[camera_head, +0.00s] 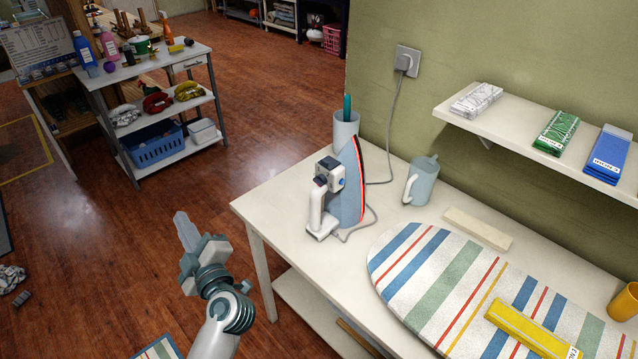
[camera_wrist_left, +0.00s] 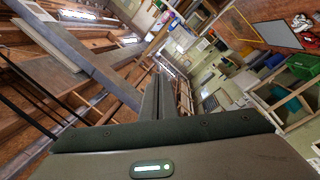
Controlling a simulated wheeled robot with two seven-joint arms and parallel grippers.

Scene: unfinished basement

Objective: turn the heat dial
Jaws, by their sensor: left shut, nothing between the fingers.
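The iron (camera_head: 350,205) stands upright on its heel near the left end of the white table (camera_head: 285,205), its soleplate edge facing right and its white handle to the left. A dark knob (camera_head: 321,181) sits on its blocky upper left part, with a small blue spot beside it; I cannot tell for sure which is the heat dial. My left gripper (camera_head: 181,217) is shut and empty, over the floor to the left of the table, apart from the iron. Its closed fingers also show in the left wrist view (camera_wrist_left: 158,97), where the iron cannot be made out. My right gripper is not in view.
A cord runs from the iron to a wall socket (camera_head: 405,61). A grey cup (camera_head: 345,130) stands behind the iron, a jug (camera_head: 420,182) to its right. The striped ironing board (camera_head: 465,280) fills the table's front right. A shelf (camera_head: 530,140) juts out above.

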